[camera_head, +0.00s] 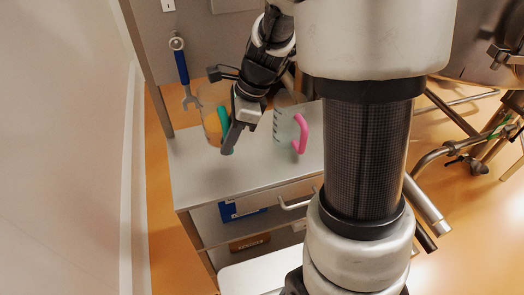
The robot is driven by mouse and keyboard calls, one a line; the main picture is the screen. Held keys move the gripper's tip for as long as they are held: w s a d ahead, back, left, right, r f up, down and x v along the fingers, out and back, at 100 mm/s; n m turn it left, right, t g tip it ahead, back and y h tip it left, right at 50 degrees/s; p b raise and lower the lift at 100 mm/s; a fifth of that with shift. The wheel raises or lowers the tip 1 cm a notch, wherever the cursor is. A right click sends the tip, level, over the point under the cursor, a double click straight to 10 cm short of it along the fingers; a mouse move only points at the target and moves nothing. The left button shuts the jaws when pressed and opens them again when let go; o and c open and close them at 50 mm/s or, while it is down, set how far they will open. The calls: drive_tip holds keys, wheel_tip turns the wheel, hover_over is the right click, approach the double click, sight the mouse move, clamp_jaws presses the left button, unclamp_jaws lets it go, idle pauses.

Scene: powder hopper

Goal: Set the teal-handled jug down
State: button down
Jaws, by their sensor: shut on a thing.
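The teal-handled jug (208,126) is a clear jug with orange contents, on the left part of the grey bench top (195,175). Its teal handle (223,118) faces right. My gripper (230,146) is at the handle and shut on it, reaching down from above. The jug looks upright. I cannot tell whether its base touches the bench top, as the gap is too small to see. My gripper hides part of the handle.
A clear jug with a pink handle (300,134) stands to the right on the bench. A blue-handled wrench (182,68) hangs on the back panel. Shelves below hold a blue box (238,209) and a brown box (249,243). The bench's front area is clear.

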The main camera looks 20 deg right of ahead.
wheel_tip(320, 180, down, 9)
drive_tip(key=shift+r+b, duration=0.15)
drive_tip(key=shift+b, duration=0.6)
drive_tip(key=c, duration=1.7)
unclamp_jaws()
drive_tip(key=shift+o, duration=0.3)
